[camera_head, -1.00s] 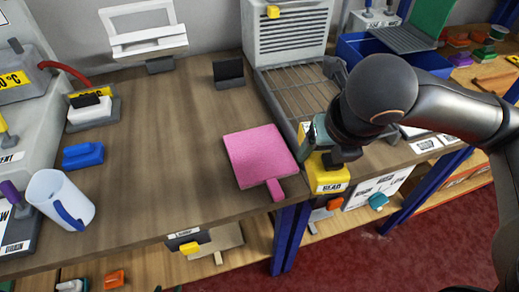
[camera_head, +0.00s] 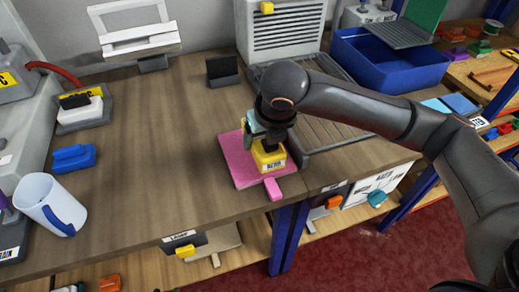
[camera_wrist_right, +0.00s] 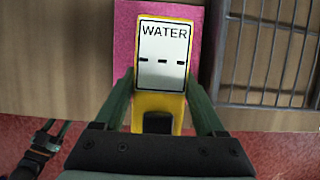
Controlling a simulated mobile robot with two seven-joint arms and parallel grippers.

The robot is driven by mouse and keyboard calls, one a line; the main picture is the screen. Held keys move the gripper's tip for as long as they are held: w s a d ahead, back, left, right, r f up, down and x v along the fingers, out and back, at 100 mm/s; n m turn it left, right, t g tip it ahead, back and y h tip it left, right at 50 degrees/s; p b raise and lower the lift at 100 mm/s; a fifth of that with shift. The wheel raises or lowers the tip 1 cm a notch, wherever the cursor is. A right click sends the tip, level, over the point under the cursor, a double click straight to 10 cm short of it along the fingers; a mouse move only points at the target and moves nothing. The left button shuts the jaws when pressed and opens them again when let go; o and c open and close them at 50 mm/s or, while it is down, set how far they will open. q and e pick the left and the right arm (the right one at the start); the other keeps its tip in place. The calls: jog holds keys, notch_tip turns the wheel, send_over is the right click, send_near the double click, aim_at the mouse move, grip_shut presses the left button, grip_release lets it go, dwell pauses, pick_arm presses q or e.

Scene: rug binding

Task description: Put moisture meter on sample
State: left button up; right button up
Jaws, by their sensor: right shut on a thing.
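The moisture meter (camera_head: 269,160) is a yellow block with a white label. In the right wrist view the meter (camera_wrist_right: 163,60) shows the word WATER and dashes on its face. The sample (camera_head: 238,166) is a pink square with a pink tab, flat on the bench near its front edge; its pink also shows behind the meter in the wrist view (camera_wrist_right: 125,45). My right gripper (camera_head: 266,145) is shut on the meter, over the right part of the sample. I cannot tell whether the meter touches the sample.
A wire rack (camera_head: 335,133) lies just right of the sample. A blue bin (camera_head: 390,72) stands at the back right. A white mug (camera_head: 47,203) and a blue block (camera_head: 73,158) are at the left. The bench (camera_head: 150,150) left of the sample is clear.

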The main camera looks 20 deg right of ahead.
jog(key=shift+w+a+f, duration=0.2)
jog(key=shift+w+f, duration=0.1)
jog(key=shift+f, duration=0.15)
notch_tip(320, 180, down, 3)
jog(key=shift+w+f, duration=0.15)
jog(key=shift+f, duration=0.05)
jog(key=shift+a+f, duration=0.1)
jog(key=o, duration=1.6)
jog(key=shift+c, duration=0.2)
jog(key=p+v, duration=0.1)
jog(key=v, duration=1)
jog(key=shift+w, duration=0.1)
jog(key=shift+s+r, duration=0.25)
jog(key=shift+r, duration=0.35)
